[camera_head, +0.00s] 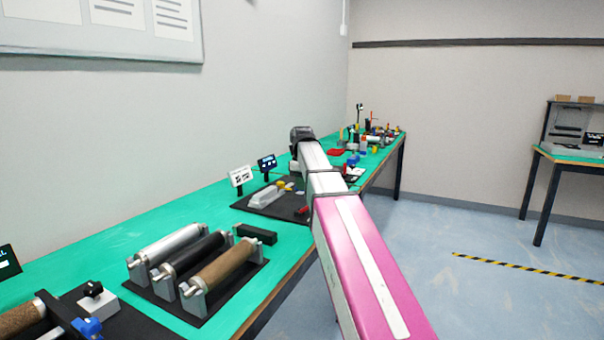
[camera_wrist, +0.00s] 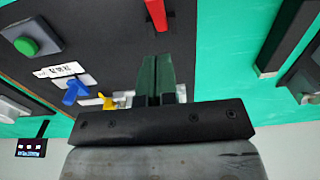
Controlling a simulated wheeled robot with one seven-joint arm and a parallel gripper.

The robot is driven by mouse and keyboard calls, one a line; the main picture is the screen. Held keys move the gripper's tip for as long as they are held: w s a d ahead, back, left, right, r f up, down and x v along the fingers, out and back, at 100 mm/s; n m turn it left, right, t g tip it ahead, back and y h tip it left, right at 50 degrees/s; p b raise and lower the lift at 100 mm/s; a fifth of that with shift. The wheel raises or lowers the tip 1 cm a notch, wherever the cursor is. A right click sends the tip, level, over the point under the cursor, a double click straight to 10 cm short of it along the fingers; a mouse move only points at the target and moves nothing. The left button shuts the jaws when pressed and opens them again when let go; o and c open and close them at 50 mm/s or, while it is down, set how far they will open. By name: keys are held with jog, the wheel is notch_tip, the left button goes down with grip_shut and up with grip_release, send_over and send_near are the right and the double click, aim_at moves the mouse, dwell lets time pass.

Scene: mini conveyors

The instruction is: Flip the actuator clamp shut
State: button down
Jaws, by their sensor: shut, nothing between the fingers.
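My gripper (camera_wrist: 158,64) points over a dark mat (camera_wrist: 105,25) in the wrist view, its two dark green fingers together and nothing between them. A red bar (camera_wrist: 157,12) lies beyond the fingertips, apart from them in the picture. A blue lever-like part (camera_wrist: 75,91) and a yellow part (camera_wrist: 112,101) are to the left of the fingers. I cannot tell for sure which part is the actuator clamp. In the head view my arm reaches over the bench and my fingers cannot be made out; a small red part (camera_head: 304,210) shows beside the arm.
A green button on a grey box (camera_wrist: 27,46) and a white label (camera_wrist: 60,70) are at the left in the wrist view. In the head view, a roller stand (camera_head: 222,297) and a black block (camera_head: 256,233) are nearer on the green bench (camera_head: 105,238). Floor is free at right.

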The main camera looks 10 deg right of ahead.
aim_at(306, 208)
jog(key=shift+s+d+f, duration=0.25)
jog(key=shift+d+f, duration=0.1)
jog(key=shift+f, duration=0.3)
jog(key=shift+s+d+f, duration=0.25)
jog(key=shift+d+f, duration=0.1)
jog(key=shift+f, duration=0.25)
jog(key=shift+s+d+f, duration=0.25)
jog(key=shift+d+f, duration=0.1)
jog(key=shift+f, duration=0.3)
